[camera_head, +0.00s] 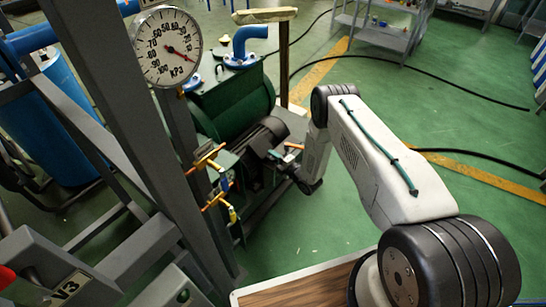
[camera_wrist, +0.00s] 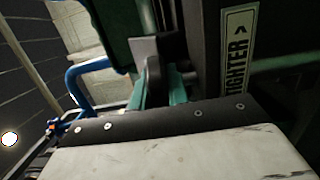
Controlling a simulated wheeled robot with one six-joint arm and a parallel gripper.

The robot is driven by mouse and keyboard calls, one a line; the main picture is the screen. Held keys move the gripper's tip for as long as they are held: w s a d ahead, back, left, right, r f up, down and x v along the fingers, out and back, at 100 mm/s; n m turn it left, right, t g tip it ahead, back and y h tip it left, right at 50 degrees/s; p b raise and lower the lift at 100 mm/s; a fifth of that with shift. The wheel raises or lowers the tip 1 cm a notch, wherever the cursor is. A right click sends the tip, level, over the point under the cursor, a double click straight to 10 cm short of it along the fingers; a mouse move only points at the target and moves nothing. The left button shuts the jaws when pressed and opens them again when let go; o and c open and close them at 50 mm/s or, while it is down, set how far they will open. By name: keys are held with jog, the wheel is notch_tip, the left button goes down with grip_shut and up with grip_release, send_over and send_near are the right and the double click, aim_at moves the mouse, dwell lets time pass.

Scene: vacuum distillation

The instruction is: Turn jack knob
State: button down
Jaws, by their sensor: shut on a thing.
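My gripper (camera_head: 276,157) is at the far end of my arm, low beside the green pump unit (camera_head: 235,103) and its dark motor. In the wrist view, teal fingers (camera_wrist: 177,88) show close around a dark upright piece (camera_wrist: 154,78), which appears to be the jack knob. The gripper is shut on it. Most of the knob is hidden by my wrist and the fingers, and its turn angle cannot be told. A label reading "TIGHTER" (camera_wrist: 238,50) with an arrow is on the dark surface to the right.
A grey steel frame (camera_head: 165,130) with a kPa gauge (camera_head: 166,46) stands left of the arm. A wooden-topped surface (camera_head: 300,290) is at the bottom. Green floor to the right is open, with black hoses (camera_head: 455,82) on it.

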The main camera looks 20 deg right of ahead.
jog(key=m+t+h, duration=0.1)
jog(key=m+h, duration=0.1)
jog(key=h, duration=0.1)
jog(key=m+t+h, duration=0.1)
jog(key=m+h, duration=0.1)
jog(key=h, duration=0.1)
jog(key=shift+s+a+h, duration=0.1)
jog(key=shift+h, duration=0.2)
jog(key=m+h, duration=0.2)
jog(key=h, duration=0.1)
jog(key=m+h, duration=0.3)
jog(key=h, duration=0.1)
jog(key=m+g+h, duration=0.1)
jog(key=m+h, duration=0.1)
jog(key=h, duration=0.1)
jog(key=m+g+h, duration=0.2)
jog(key=h, duration=0.1)
jog(key=shift+g, duration=0.3)
jog(key=shift+f+m+g+h, duration=0.1)
jog(key=shift+m+g+h, duration=1.5)
jog(key=shift+h, duration=0.1)
jog(key=c, duration=1.4)
grip_release()
jog(key=shift+o, duration=0.2)
